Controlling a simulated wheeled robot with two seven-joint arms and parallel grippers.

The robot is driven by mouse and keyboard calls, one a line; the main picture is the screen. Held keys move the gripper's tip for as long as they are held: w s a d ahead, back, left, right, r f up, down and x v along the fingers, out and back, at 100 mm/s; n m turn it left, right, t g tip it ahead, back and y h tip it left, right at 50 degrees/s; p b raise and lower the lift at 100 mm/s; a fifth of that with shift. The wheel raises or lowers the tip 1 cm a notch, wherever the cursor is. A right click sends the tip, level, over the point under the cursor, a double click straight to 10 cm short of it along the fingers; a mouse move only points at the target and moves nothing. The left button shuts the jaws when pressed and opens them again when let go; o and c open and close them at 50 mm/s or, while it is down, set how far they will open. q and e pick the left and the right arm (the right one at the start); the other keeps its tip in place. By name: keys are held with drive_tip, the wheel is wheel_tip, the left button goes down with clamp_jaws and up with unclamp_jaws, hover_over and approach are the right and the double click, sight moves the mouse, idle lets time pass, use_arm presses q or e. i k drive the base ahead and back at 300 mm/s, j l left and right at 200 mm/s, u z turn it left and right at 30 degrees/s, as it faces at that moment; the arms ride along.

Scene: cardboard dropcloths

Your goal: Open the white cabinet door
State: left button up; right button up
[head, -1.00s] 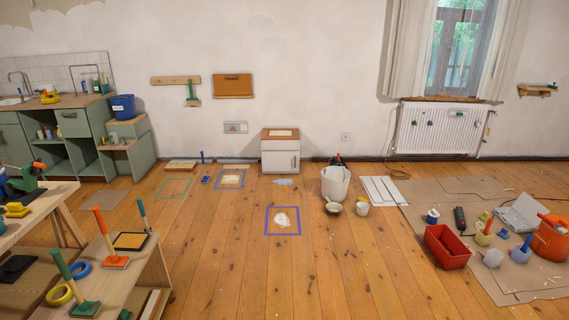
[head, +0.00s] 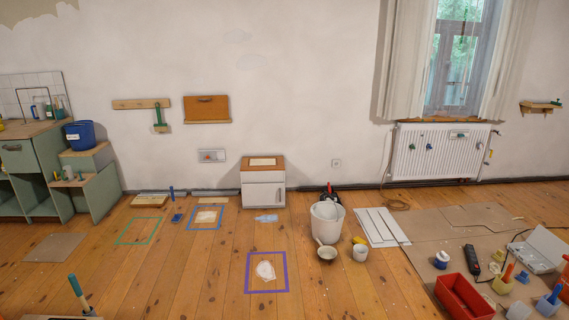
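The small white cabinet (head: 263,193) stands against the far wall, just left of the middle of the head view. It has a wooden top with a pale sheet on it, a drawer front above and a door below. The door (head: 262,195) looks shut, with a dark upright handle (head: 280,195) near its right edge. Neither of my grippers is in the head view, and the cabinet is some distance off across the floor.
A blue taped square (head: 205,228) and a purple taped square (head: 247,272) mark the floor before the cabinet. A white bucket (head: 326,226) stands to its right. A red crate (head: 463,297) sits at the lower right.

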sight(254, 194)
drive_tip(key=i, duration=2.4)
